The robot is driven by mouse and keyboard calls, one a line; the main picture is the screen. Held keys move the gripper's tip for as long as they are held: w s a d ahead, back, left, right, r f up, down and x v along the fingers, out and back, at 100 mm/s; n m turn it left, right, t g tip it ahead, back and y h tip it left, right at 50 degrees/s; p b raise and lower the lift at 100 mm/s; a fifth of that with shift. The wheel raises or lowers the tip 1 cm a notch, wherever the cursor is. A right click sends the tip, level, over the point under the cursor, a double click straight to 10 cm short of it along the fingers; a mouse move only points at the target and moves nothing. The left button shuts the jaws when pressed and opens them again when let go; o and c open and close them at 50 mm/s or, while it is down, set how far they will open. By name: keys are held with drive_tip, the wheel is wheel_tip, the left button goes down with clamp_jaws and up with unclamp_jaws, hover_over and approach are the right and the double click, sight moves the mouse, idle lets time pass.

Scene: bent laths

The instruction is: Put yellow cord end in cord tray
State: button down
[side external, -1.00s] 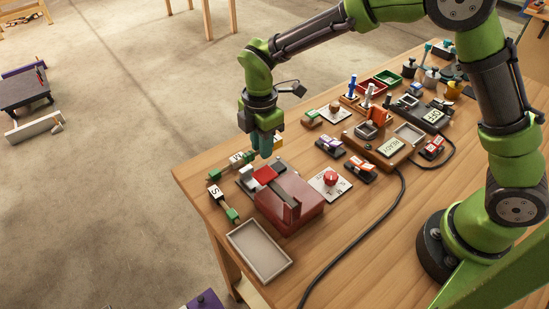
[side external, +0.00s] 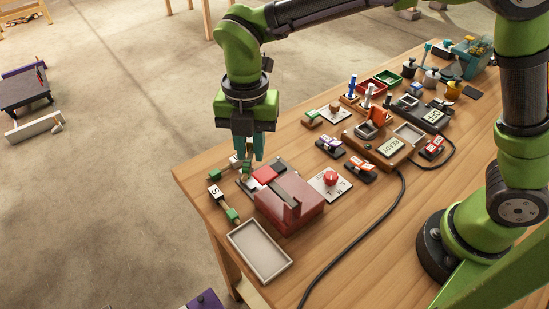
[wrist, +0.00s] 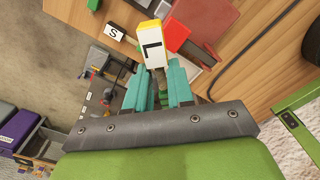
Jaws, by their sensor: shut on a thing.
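My gripper (side external: 248,161) is above the left end of the wooden bench, beside the dark red fixture. In the wrist view its teal fingers (wrist: 160,78) are closed around the shaft of a cord end. The held yellow cord end (wrist: 152,40) has a white block marked L with a yellow tip, sticking out beyond the fingers. A bit of green shows between the fingers; in the side view most of the held piece is hidden. The cord tray (side external: 259,250), shallow, pale and empty, sits at the bench's front left corner, apart from my gripper.
The dark red fixture (side external: 290,205) with a red block (side external: 264,175) stands close by. A cord piece marked S (side external: 215,191) with a green end lies at the left edge. A plate with a red knob (side external: 330,180) lies to the right. A black cable runs across the front.

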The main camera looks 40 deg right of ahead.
drive_tip(key=s+a+n, duration=0.5)
drive_tip(key=s+n, duration=0.3)
drive_tip(key=n, duration=0.1)
hover_over(257, 248)
wheel_tip(257, 248, down, 11)
drive_tip(key=shift+f, duration=2.3)
drive_tip(key=shift+f, duration=0.15)
drive_tip(key=c, duration=1.3)
unclamp_jaws()
drive_tip(key=shift+o, duration=0.2)
